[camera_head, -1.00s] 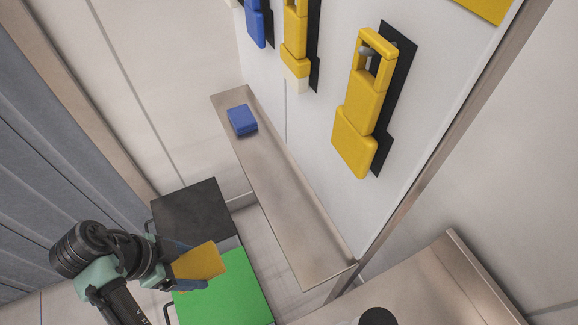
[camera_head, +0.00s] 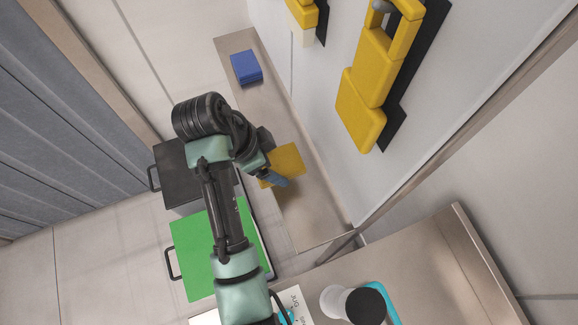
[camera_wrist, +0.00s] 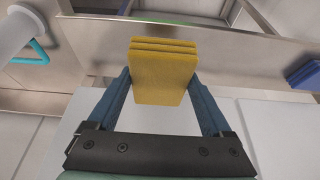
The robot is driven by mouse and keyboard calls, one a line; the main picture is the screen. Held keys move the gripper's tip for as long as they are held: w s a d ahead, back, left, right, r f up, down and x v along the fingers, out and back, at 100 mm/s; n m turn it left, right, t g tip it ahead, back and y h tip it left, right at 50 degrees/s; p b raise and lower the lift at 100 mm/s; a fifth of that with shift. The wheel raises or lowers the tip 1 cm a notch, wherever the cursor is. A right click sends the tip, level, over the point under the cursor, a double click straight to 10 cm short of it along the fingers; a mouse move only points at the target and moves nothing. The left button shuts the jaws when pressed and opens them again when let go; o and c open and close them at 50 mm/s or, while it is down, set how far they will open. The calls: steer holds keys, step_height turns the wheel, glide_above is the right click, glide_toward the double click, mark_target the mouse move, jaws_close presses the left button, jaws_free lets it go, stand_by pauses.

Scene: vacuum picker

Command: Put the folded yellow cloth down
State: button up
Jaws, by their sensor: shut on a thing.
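The folded yellow cloth (camera_head: 287,161) is between the fingers of my gripper (camera_head: 269,168) in the head view. It also shows in the wrist view (camera_wrist: 164,72), its layered folded edge away from the gripper. The two blue fingers (camera_wrist: 160,95) press on its left and right sides, so my gripper is shut on it. In the head view the cloth is over the narrow beige shelf (camera_head: 317,212) along the white wall. I cannot tell whether it touches the shelf.
A folded blue cloth (camera_head: 246,67) lies at the shelf's far end. Yellow holders (camera_head: 374,75) hang on the wall above. A green-topped box (camera_head: 192,250) and a dark box (camera_head: 182,178) stand left of the shelf. A white jug with a black lid (camera_head: 352,303) stands on the near counter (camera_head: 432,262).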

mark_target(290, 159)
steer(key=d, duration=0.1)
steer(key=w+d, duration=0.1)
steer(key=d, duration=0.1)
steer(key=shift+p, duration=0.4)
step_height(290, 159, down, 2)
steer(key=shift+f, duration=0.25)
step_height(290, 159, down, 4)
steer(key=shift+a+r+p, duration=0.1)
steer(key=shift+p, duration=0.6)
steer(key=shift+w+p, duration=0.15)
steer(key=shift+p, duration=0.15)
steer(key=shift+d+f, duration=0.2)
steer(key=shift+f, duration=0.15)
steer(key=shift+f, duration=0.2)
steer(key=o, duration=1.1)
steer(key=shift+r, duration=0.1)
